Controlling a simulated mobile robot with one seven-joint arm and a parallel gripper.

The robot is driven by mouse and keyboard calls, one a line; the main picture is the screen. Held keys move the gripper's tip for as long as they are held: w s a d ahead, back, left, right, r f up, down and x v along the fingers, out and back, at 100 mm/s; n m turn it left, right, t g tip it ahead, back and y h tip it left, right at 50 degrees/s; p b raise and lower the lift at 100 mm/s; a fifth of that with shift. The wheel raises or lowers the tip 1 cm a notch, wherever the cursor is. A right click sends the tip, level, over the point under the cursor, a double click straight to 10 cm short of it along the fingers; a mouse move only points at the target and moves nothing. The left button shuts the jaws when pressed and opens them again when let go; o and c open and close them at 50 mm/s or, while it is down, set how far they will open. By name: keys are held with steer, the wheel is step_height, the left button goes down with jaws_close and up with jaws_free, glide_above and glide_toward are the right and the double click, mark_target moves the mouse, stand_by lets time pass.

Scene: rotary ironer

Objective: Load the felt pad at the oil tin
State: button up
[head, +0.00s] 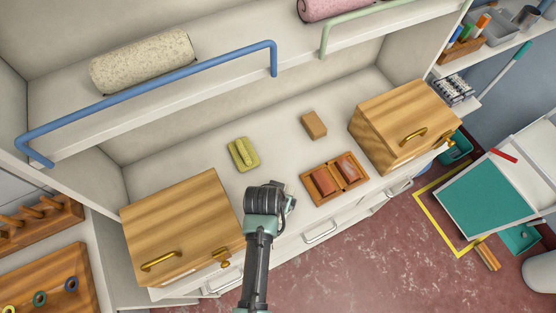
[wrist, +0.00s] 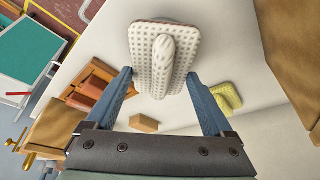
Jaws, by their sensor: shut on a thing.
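A white, dotted pad with a rounded grip ridge (wrist: 165,55), seemingly the felt pad, sits between the fingers of my gripper (wrist: 160,73). The jaws are shut on its sides. In the head view my gripper is largely hidden under my own wrist, above the white counter, and the pad does not show clearly. A two-part wooden tray (head: 334,181) with reddish-brown blocks lies right of my wrist; it also shows in the wrist view (wrist: 92,88). A yellow-green ridged pad (head: 243,154) lies behind and left, also in the wrist view (wrist: 228,98). I cannot identify an oil tin.
Wooden cabinets with brass handles stand at left (head: 180,220) and right (head: 400,118). A tan block (head: 313,124) lies at the back. A blue rail (head: 150,83) fronts the upper shelf with a speckled roll (head: 143,61). The counter between the yellow-green pad and tan block is clear.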

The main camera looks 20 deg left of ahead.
steer(key=shift+r+p, duration=2.45)
steer(key=shift+r, duration=0.4)
step_height(320, 180, up, 7)
steer(key=p, duration=0.5)
steer(key=s+d+f+b, duration=0.1)
steer(key=d+f+b, duration=0.2)
steer(key=d+b, duration=0.3)
steer(key=s+d+f+m+b, duration=0.1)
steer(key=d+f+b, duration=0.3)
steer(key=b, duration=0.6)
steer(key=d, duration=0.2)
steer(key=shift+s+d+f+h+b, duration=0.2)
steer(key=shift+d+f+h+b, duration=0.1)
steer(key=shift+d+b, duration=0.1)
